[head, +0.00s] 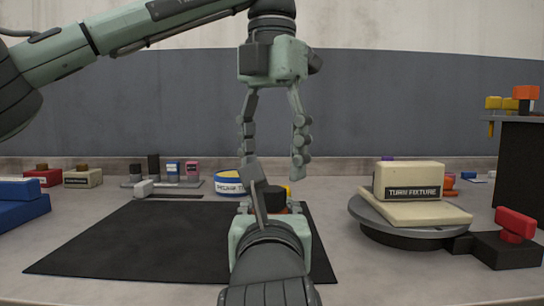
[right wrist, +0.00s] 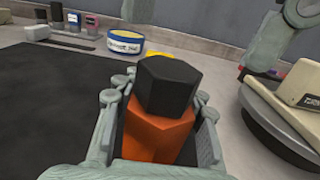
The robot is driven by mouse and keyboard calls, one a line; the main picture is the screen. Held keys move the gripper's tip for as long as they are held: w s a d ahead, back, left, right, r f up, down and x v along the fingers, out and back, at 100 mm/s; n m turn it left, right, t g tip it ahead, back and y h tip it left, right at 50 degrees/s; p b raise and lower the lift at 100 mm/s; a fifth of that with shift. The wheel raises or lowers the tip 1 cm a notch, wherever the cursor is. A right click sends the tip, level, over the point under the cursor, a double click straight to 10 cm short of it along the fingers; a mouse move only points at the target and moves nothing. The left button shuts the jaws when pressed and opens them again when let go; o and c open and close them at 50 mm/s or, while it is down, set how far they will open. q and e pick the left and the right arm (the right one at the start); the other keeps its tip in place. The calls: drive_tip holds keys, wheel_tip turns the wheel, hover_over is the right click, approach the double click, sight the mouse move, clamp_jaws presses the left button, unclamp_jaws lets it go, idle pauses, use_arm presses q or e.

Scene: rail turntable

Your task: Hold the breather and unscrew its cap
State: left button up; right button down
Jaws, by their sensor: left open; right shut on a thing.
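The breather has an orange body (right wrist: 152,138) and a black hexagonal cap (right wrist: 167,84), which sits on top in the right wrist view. My right gripper (right wrist: 158,128) is shut around the orange body, with a finger on each side. In the head view the cap (head: 275,198) shows small and partly hidden behind my right wrist, above the black mat. My left gripper (head: 272,168) points down, open and empty, above the cap and apart from it. Part of its fingers also shows at the upper right of the right wrist view.
The black mat (head: 130,240) is otherwise mostly bare. A turntable (head: 400,229) carrying a cream block marked TURN FIXTURE stands to the right, with a red-knobbed box (head: 508,248) beside it. A blue-and-white round tin (head: 230,184) and a rack of small items (head: 170,184) stand behind.

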sight(273, 188)
use_arm(q)
drive_tip(key=m, duration=0.5)
drive_tip(key=shift+m, duration=0.3)
drive_tip(key=m, duration=0.4)
drive_tip(key=shift+s+d+m, duration=0.1)
drive_tip(key=shift+s+m, duration=0.05)
drive_tip(key=shift+m, duration=0.25)
drive_tip(key=shift+f, duration=0.1)
drive_tip(key=shift+f, duration=1.9)
drive_tip(key=shift+c, duration=0.6)
clamp_jaws()
drive_tip(key=n, duration=0.5)
drive_tip(key=shift+n, duration=0.5)
